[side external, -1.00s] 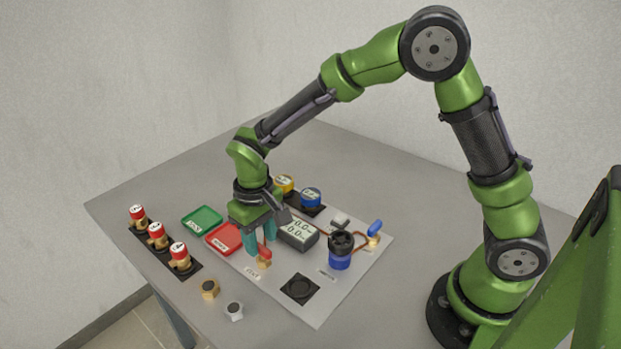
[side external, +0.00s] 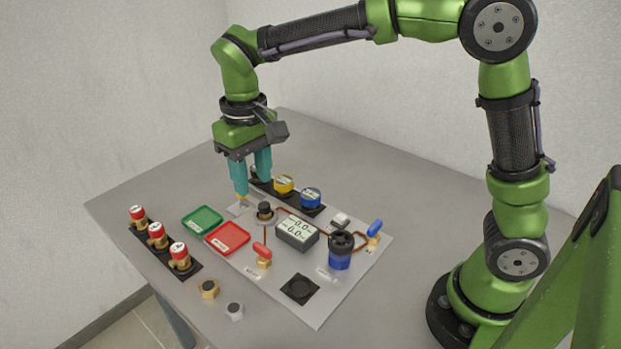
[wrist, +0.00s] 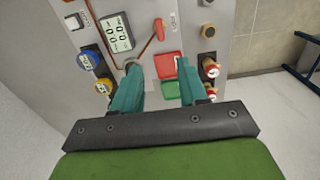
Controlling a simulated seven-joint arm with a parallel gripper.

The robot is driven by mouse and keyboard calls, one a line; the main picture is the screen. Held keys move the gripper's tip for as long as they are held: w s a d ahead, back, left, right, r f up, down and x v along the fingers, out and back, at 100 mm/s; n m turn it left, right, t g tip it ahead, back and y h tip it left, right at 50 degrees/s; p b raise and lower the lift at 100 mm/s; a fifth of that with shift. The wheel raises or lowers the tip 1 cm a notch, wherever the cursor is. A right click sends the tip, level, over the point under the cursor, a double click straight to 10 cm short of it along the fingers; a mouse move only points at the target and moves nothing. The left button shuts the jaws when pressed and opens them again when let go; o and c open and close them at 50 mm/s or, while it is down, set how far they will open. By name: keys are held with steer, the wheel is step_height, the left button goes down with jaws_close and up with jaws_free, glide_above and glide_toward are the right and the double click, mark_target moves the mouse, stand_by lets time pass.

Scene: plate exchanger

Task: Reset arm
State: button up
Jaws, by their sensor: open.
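My gripper (side external: 252,185) is open with its teal fingers pointing down, raised above the far left part of the white board (side external: 318,315). Nothing is between the fingers. In the wrist view my gripper (wrist: 155,80) also shows spread apart and empty, with the board beyond it. A red-handled valve (side external: 262,253) stands on the board's near left edge, clear of my gripper. A blue-handled valve (side external: 375,230) is on the right of the board.
Red (side external: 228,238) and green (side external: 202,220) trays lie left of a grey display (side external: 297,235). A black-and-blue pump-like unit (side external: 340,252) stands right. Red-topped fittings (side external: 157,235) stand in a row at left. Yellow (side external: 284,184) and blue (side external: 311,197) capped parts sit behind. Two loose nuts (side external: 209,289) lie in front.

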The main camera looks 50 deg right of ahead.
steer(key=s+d+r+m+t+y, duration=0.1)
steer(key=s+d+m+t, duration=0.1)
steer(key=s+d, duration=0.3)
steer(key=s+d+r+m+t+y, duration=0.1)
steer(key=s+d+t, duration=0.4)
steer(key=s, duration=0.6)
steer(key=shift+d+r+m, duration=0.4)
steer(key=shift+d+r, duration=0.25)
steer(key=shift+r, duration=0.05)
